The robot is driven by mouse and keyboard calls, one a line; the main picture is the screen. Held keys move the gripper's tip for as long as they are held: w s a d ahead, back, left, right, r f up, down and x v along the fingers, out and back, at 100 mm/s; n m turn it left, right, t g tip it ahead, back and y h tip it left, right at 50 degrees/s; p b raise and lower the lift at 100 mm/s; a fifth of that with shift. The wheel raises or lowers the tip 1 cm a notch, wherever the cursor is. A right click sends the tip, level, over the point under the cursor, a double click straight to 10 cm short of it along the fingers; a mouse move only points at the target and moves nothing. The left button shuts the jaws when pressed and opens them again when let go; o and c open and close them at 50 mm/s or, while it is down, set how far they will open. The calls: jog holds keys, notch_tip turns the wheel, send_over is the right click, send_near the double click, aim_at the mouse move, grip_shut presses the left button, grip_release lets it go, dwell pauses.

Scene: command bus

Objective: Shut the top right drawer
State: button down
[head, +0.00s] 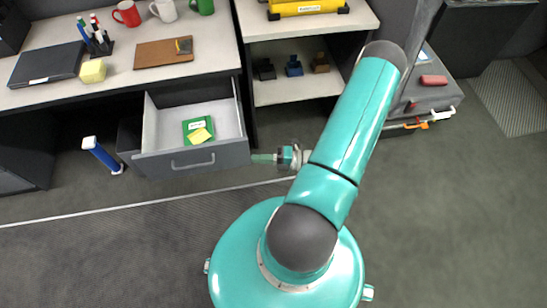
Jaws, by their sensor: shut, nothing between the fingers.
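The grey drawer (192,163) under the right part of the desk is pulled out, and its light interior shows. A green box or book with a yellow note (199,131) lies inside it. The drawer's front has a grey bar handle (193,163). My gripper (255,158) is shut and empty, just right of the drawer front's right end, with its fingers pointing left. I cannot tell whether the fingertips touch the drawer.
The desk (218,62) holds a laptop (47,64), a clipboard (160,53), a pen holder and mugs. A shelf unit (270,92) stands right of the drawer. Floor in front is clear.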

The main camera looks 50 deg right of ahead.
jog(key=w, duration=0.3)
jog(key=w+d, duration=0.1)
jog(key=w, duration=0.1)
jog(key=shift+w, duration=0.1)
dwell(0.3)
